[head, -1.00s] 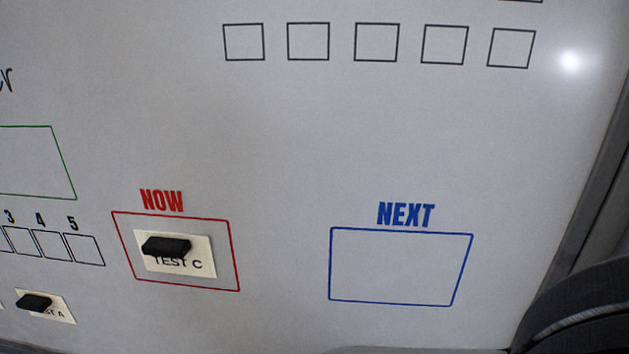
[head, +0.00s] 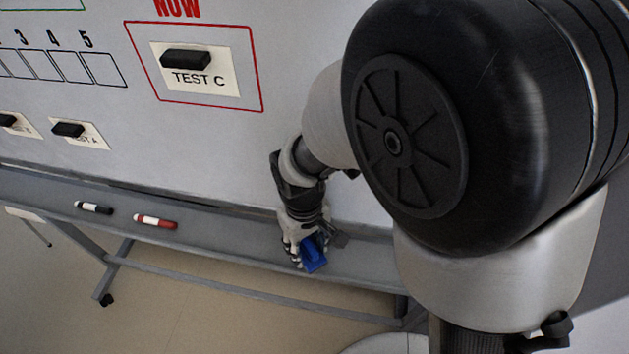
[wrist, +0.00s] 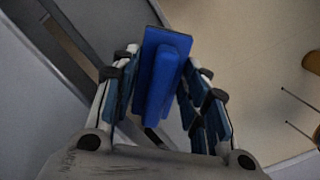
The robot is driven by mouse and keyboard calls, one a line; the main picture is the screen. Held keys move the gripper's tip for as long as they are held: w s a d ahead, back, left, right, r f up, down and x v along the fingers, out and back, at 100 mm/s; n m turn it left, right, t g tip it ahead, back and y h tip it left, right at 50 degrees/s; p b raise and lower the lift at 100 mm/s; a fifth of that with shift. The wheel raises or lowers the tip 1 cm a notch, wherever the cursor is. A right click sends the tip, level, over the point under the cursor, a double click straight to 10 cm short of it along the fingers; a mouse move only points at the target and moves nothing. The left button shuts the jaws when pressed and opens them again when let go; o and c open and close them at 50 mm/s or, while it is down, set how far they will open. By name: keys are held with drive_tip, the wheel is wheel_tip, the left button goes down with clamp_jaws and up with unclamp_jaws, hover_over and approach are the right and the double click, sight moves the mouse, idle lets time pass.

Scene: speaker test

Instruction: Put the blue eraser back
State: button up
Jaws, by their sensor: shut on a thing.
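The blue eraser (head: 314,254) is in my gripper (head: 302,250), at the whiteboard's tray (head: 255,240) in the head view. In the wrist view the eraser (wrist: 163,75) stands between the two fingers of my gripper (wrist: 162,85), which are shut on it. The tray ledge shows at the upper left of the wrist view, with floor to the right. Whether the eraser touches the tray I cannot tell. My arm hides part of the board and the tray's right part.
A black marker (head: 94,208) and a red marker (head: 155,221) lie on the tray to the left. The tray between the red marker and my gripper is clear. A card marked TEST C (head: 200,78) is on the board (head: 215,150), held by a black block.

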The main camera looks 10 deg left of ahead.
sight(308, 249)
drive_tip(key=f, duration=0.2)
drive_tip(key=shift+w+f+b, duration=0.3)
drive_tip(key=shift+w+b, duration=0.05)
drive_tip(key=shift+w, duration=0.1)
drive_tip(key=shift+r, duration=0.1)
drive_tip(key=shift+f, duration=0.45)
drive_tip(key=o, duration=1.1)
wheel_tip(308, 249, up, 13)
drive_tip(key=p, duration=0.3)
drive_tip(key=shift+a, duration=0.1)
drive_tip(key=shift+f, duration=0.1)
